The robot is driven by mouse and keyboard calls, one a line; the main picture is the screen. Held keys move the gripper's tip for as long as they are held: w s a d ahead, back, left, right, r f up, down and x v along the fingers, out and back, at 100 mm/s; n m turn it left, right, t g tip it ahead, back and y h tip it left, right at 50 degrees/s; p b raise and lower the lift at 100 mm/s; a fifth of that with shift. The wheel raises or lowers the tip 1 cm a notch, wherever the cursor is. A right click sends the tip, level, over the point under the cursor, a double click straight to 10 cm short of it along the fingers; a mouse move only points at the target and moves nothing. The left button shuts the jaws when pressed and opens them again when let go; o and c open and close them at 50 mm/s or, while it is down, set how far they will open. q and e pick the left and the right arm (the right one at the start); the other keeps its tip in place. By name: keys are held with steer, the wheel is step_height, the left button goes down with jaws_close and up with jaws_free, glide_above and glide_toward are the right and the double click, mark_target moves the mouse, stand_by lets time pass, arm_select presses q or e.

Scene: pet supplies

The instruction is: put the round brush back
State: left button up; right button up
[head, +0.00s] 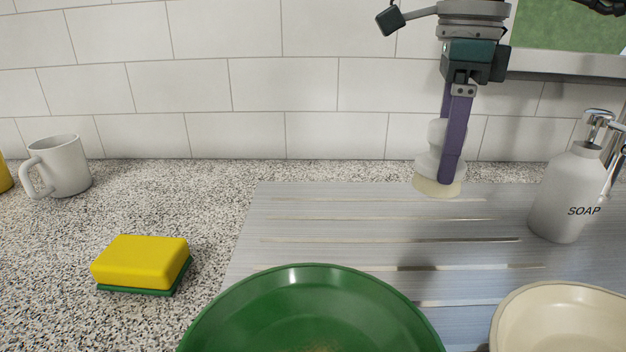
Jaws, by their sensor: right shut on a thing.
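The round brush (433,150) has a white knobbed handle and a cream round base. It is upright at the back of the ribbed metal drainboard (300,215), near the tiled wall. My right gripper (448,178) comes down from above with its purple fingers shut on the brush. The fingers hide the right part of the handle. The base is at the drainboard's surface, but I cannot tell whether it touches. My left gripper is not in view.
A green bowl (310,305) and a cream bowl (560,325) are in front. A soap bottle (565,195) stands right, beside a chrome tap (618,150). A yellow and green sponge (140,262) and a white mug (65,165) are left. The drainboard's back left is clear.

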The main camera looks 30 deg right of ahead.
step_height(320, 180, down, 7)
steer(key=shift+r, duration=0.1)
stand_by(0.4)
steer(key=o, duration=1.3)
step_height(320, 180, up, 12)
steer(key=shift+r, duration=0.1)
